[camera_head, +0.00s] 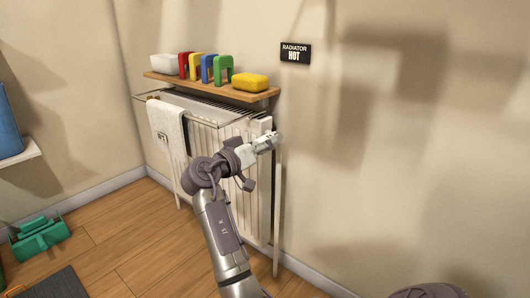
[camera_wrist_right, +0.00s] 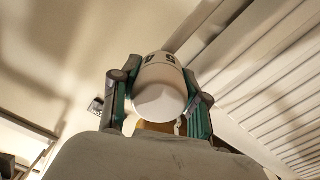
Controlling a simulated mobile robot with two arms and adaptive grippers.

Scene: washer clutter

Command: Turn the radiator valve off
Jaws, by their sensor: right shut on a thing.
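A white radiator (camera_head: 203,138) stands against the wall. In the head view the gripper hides the knob. My left gripper is not in view.
A wall sign (camera_head: 295,53) reads "RADIATOR HOT". A wooden shelf (camera_head: 215,87) above the radiator holds a white tub, several coloured clamp-like items and a yellow block. A towel (camera_head: 168,130) hangs on the radiator. A vertical pipe (camera_head: 277,220) runs beside it. A green caddy (camera_head: 40,237) sits on the floor.

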